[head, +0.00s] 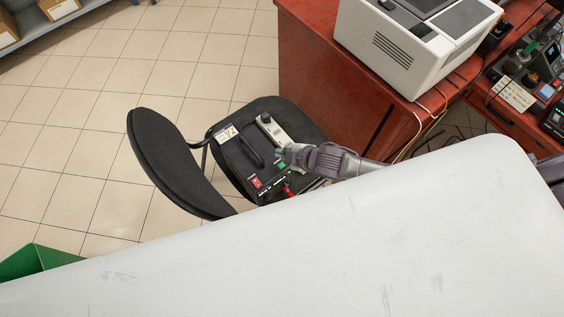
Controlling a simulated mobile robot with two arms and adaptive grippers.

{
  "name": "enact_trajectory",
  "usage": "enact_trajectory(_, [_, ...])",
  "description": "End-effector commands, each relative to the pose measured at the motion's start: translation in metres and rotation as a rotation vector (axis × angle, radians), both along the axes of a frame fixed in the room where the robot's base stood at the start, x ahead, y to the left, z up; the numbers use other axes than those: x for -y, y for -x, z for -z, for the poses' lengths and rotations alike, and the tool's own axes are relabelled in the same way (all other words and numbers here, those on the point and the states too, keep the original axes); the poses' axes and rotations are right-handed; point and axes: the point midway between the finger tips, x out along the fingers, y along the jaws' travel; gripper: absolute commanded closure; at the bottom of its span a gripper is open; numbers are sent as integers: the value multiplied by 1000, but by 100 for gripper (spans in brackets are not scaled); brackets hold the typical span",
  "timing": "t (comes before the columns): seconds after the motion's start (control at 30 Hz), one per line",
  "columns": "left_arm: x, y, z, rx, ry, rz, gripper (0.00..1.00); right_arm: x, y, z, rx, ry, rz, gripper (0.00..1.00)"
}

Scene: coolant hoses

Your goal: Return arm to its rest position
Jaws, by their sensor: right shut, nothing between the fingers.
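My right arm comes in from the right, beyond the pale surface, and reaches over the seat of a black chair (163,160). My right gripper (284,160) is shut and empty, close above a black unit (235,160) on the seat. The unit has a black handle, a light panel and red and green parts near its front. I cannot tell whether the gripper touches it. A narrow grey block (272,129) lies just behind the gripper. My left gripper is out of view.
A pale scuffed surface (400,240) fills the foreground and is bare. A reddish wooden desk (310,60) with a white machine (405,50) and cables stands behind right. A green bin (40,260) is at lower left.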

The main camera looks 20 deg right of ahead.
Motion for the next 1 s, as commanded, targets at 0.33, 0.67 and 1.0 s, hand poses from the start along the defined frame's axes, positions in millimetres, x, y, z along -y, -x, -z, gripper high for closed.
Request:
enact_trajectory(0.33, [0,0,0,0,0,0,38,-1,0,0,0,-1,1,100])
enact_trajectory(0.67, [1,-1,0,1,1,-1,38,-45,52,-68,-197,-178,342,100])
enact_trajectory(1.0, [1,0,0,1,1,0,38,24,129,-122,-446,-231,804,100])
